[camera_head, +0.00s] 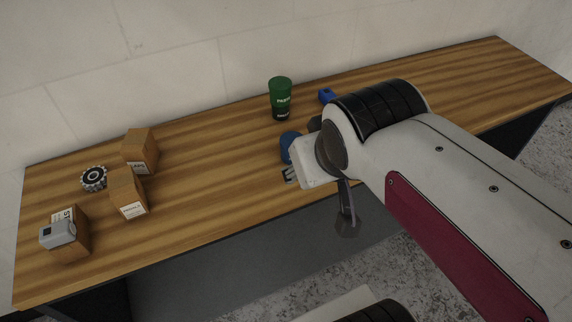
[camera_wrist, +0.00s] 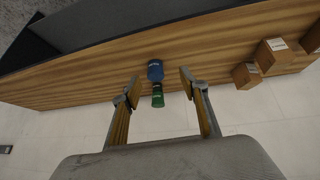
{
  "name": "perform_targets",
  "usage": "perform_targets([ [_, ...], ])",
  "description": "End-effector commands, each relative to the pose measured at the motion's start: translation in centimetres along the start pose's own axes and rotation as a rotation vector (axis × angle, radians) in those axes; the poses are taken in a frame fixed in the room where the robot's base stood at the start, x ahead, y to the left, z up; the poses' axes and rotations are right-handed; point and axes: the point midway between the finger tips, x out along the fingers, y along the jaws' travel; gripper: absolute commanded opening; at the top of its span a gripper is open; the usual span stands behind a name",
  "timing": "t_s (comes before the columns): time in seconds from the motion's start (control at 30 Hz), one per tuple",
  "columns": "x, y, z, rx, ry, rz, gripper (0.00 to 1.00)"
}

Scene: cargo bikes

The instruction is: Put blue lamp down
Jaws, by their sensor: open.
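A small blue object (camera_head: 327,96), which looks like the blue lamp, stands on the table toward the back, just left of my arm. A blue rounded thing (camera_head: 288,142) shows beside my wrist, partly hidden by it. In the wrist view a blue cylinder (camera_wrist: 155,70) with a pale label lies in line between my fingers; I cannot tell whether they touch it. My gripper (camera_wrist: 160,84) is open, its two fingers well apart and nothing clamped between them. In the head view my wrist hides most of the gripper.
A green cup with a black base (camera_head: 281,95) stands near the back edge; it also shows in the wrist view (camera_wrist: 158,98). Brown boxes (camera_head: 141,151), a toothed metal ring (camera_head: 93,178) and a grey device (camera_head: 58,232) on a box fill the left end.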

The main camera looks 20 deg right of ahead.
Motion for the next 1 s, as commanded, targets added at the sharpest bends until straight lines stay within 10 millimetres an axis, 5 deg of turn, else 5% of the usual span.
perform_targets([
  [0.3, -2.1, -3.4, 4.9, -0.04, -0.072, -0.107, 0.44],
  [1.0, -2.2, -3.6, 5.1, -0.042, -0.077, -0.113, 0.44],
])
